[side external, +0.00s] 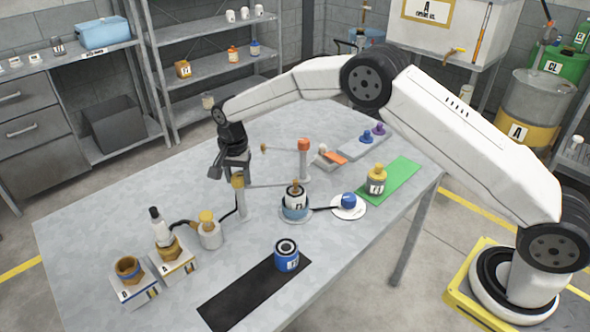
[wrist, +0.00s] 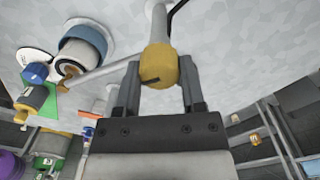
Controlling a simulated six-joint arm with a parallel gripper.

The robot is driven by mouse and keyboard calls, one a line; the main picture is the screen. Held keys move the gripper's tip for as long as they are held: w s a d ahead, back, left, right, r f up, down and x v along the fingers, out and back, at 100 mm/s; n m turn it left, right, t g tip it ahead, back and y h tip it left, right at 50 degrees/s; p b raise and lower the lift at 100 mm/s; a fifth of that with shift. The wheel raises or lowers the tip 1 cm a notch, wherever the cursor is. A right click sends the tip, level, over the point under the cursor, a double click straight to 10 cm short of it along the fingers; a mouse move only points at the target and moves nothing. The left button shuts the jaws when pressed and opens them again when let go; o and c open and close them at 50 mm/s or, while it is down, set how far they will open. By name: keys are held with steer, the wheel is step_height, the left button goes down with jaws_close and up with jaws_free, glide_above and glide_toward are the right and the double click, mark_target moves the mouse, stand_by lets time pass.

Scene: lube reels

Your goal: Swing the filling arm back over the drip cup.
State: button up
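A yellow knob (side external: 238,182) tops a grey post on the table. In the wrist view the knob (wrist: 159,66) sits between the fingers of my gripper (wrist: 159,85). In the side view my gripper (side external: 231,172) is low over the post, with a finger apart from the knob, and looks open; contact is unclear. A thin grey rod, seemingly the filling arm (side external: 275,185), runs from this post to the right, behind a blue cup (side external: 295,213). The cup, perhaps the drip cup, holds a white labelled can (side external: 296,198); it also shows in the wrist view (wrist: 88,40).
An orange-topped post (side external: 303,147) stands behind. A white saucer (side external: 360,210) with a blue knob (side external: 348,200) lies right of the cup. A blue can (side external: 286,256) stands at a black mat (side external: 240,300).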

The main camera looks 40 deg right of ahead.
jaws_close()
steer(key=shift+n, duration=0.3)
steer(key=n, duration=0.7)
steer(key=shift+a+n, duration=0.1)
steer(key=shift+n, duration=0.3)
steer(key=n, duration=0.5)
steer(key=shift+a+n, duration=0.1)
steer(key=shift+n, duration=2.3)
steer(key=o, duration=0.9)
jaws_free()
